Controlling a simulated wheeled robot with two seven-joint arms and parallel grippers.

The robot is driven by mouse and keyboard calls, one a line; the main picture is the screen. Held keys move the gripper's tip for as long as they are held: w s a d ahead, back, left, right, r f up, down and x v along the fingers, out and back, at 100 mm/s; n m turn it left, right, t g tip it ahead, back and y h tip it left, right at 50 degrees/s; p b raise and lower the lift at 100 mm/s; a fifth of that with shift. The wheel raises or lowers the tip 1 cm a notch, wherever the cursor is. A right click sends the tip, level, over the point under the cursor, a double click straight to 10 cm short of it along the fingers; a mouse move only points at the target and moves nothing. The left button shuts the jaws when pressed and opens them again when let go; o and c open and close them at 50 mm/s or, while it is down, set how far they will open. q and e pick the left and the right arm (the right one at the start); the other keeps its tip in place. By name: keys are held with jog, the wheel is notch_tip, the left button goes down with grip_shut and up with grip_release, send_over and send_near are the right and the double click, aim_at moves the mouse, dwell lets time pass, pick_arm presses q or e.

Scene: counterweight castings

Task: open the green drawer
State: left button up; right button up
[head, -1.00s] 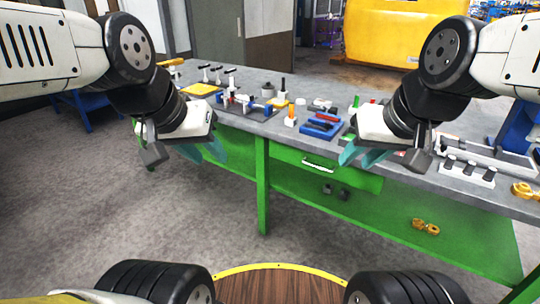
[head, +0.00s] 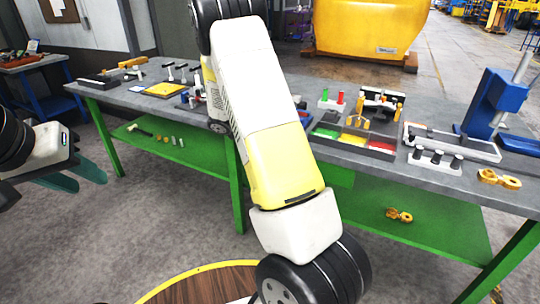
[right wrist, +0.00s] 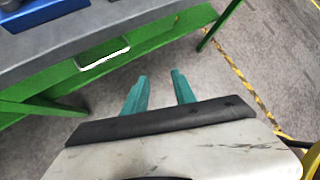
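The green drawer (right wrist: 58,80) sits under the grey worktop, its front looking flush with the bench. Its pale bar handle (right wrist: 103,54) shows in the upper left of the right wrist view. In the head view only the drawer's right end (head: 343,178) shows; my right arm hides the handle. My right gripper (right wrist: 159,76) is open and empty, its teal fingers apart, to the right of the handle and not touching it. It is hidden in the head view. My left gripper (head: 91,184) is open and empty at the far left, away from the bench.
The worktop (head: 390,178) carries a tray with coloured compartments (head: 352,143), a blue press (head: 492,103) and a rack of dark pegs (head: 436,160). A lower green shelf (head: 430,236) holds yellow castings (head: 399,215). A green leg (head: 236,185) stands left of the drawer.

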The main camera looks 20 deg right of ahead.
jog(key=w+d+f+n+t+h, duration=0.25)
jog(key=w+f+n, duration=0.25)
jog(key=f+n, duration=0.3)
jog(key=w+d+f+n+t+h, duration=0.1)
jog(key=w+f+n+t+h, duration=0.35)
jog(key=n, duration=0.55)
jog(key=w+d, duration=0.1)
jog(key=d, duration=0.1)
jog(key=w+d+f+g, duration=0.1)
jog(key=d, duration=0.1)
jog(key=w+d+f+g, duration=0.1)
jog(key=d, duration=0.2)
jog(key=shift+w+y, duration=0.2)
jog(key=shift+y, duration=0.1)
grip_shut()
jog(key=shift+a+f, duration=0.1)
